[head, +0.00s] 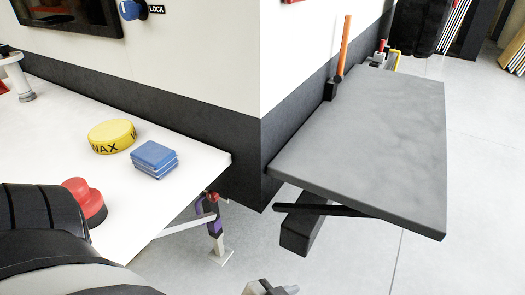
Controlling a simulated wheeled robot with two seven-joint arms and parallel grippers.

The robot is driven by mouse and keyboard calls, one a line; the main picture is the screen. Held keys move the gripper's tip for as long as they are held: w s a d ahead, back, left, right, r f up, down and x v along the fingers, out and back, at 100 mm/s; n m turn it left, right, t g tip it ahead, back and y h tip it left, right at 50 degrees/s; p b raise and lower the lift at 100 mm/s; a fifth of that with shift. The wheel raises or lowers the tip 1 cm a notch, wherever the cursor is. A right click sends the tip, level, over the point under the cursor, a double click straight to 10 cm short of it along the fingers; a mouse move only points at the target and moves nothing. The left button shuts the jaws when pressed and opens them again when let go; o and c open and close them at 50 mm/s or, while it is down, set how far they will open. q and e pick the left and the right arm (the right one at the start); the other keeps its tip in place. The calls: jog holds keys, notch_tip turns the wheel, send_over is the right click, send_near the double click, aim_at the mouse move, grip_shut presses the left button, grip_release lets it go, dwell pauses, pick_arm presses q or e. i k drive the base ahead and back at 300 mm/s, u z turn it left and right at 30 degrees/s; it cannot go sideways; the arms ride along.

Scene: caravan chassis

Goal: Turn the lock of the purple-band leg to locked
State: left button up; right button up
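The purple-band leg (215,226) stands on the floor beyond the white table's edge, below the wall's corner. It is a slim upright with a purple band and a pale foot plate. A small red part (213,197) shows near its top; whether this is the lock, and how it is turned, is too small to tell. Part of a grey gripper (271,288), seemingly my left one, shows at the bottom edge, apart from the leg and nearer to me. Its fingers are mostly cut off. My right gripper is not seen.
Floor between is open.

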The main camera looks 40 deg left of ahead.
aim_at(212, 196)
jog(key=z, duration=0.1)
jog(key=k, duration=0.95)
jog(key=u, duration=1.45)
